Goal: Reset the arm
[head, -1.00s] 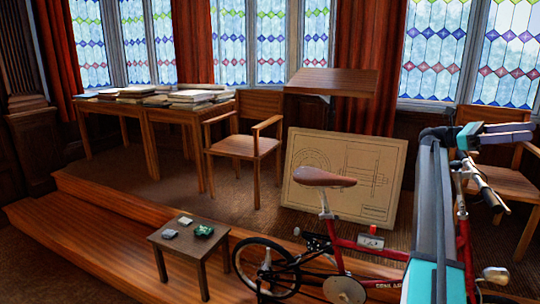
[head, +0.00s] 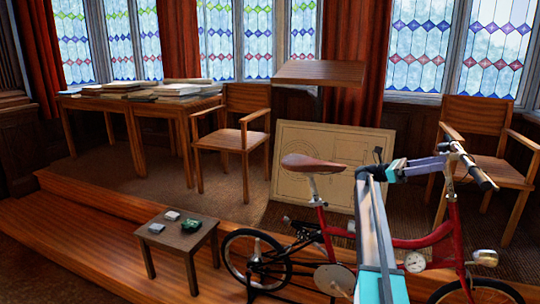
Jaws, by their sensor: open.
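My arm rises from the bottom edge right of centre, in front of the red bicycle (head: 440,236). At its top it bends to the right. My gripper (head: 446,161), with a teal body and lilac fingers, points right and overlaps the bicycle's handlebar (head: 470,166) in the picture. I cannot tell whether it touches the handlebar. The gripper is open, and I see nothing held in it.
A small stool (head: 183,240) with small items stands at left on a wooden step (head: 100,240). Behind are a book-covered table (head: 135,107), an armchair (head: 243,137), a leaning drawing board (head: 318,185), and another armchair (head: 497,140) at right.

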